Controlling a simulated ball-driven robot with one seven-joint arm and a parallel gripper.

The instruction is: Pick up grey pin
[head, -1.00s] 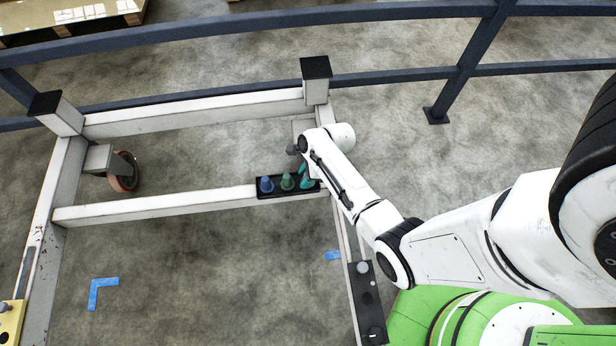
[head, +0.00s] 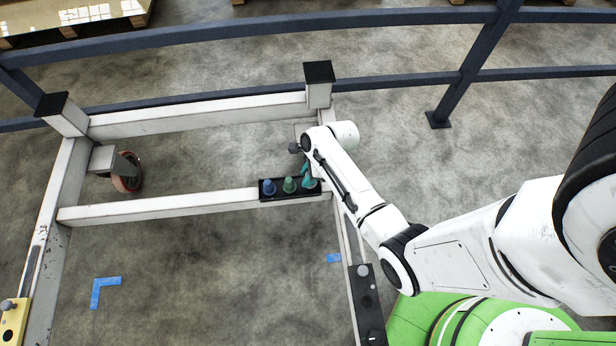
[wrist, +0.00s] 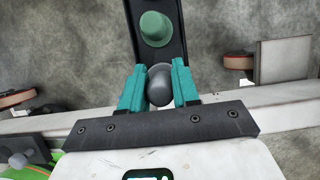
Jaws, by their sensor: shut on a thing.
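The grey pin (wrist: 159,84) shows in the wrist view, with a rounded grey top, at the near end of the black holder (wrist: 182,52). My gripper (wrist: 159,88) has its teal fingers on either side of the pin and is shut on it. In the head view my gripper (head: 311,176) is at the right end of the black holder (head: 279,197). The grey pin cannot be made out there, behind my fingers and arm. Whether it still sits in its hole is not clear.
A blue pin (head: 269,187) and a green pin (head: 289,185) stand in the same holder, left of my gripper. The holder lies on the white trolley frame (head: 160,209). A black plate (head: 368,310) and a yellow plate (head: 12,325) lie on the side rails. Blue railings stand behind.

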